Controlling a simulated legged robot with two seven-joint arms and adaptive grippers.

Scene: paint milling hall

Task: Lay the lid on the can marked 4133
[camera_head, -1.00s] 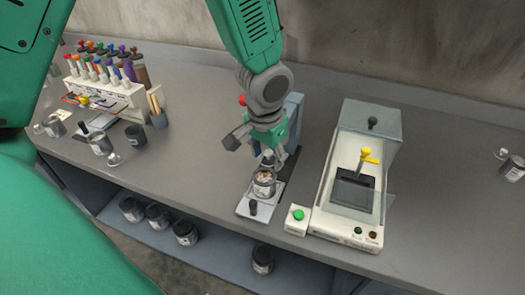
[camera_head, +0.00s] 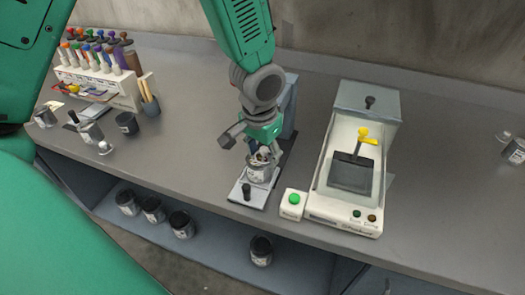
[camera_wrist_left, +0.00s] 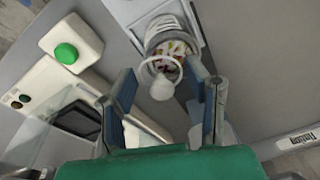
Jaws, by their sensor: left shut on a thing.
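My left gripper (camera_head: 262,150) is directly above an open metal can (camera_head: 258,175), with its fingers pointing down. In the left wrist view its two fingers (camera_wrist_left: 168,92) stand either side of a pale round knob (camera_wrist_left: 161,88), which seems to belong to the held lid. A thin pale ring beside the knob overlaps the can mouth. The can (camera_wrist_left: 170,30) shows multicoloured bits inside. It stands upright on a light plate (camera_head: 238,190). I cannot tell whether the lid touches the can, and the number on its label is not legible. My right gripper is not seen.
A white machine (camera_head: 345,215) with a yellow handle stands right of the can, beside a green-button box (camera_head: 293,204). At left are a bottle rack (camera_head: 100,85), cans and a loose lid (camera_head: 105,148). Another can (camera_head: 515,150) is far right. Dark-topped cans (camera_head: 180,223) sit on the shelf below.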

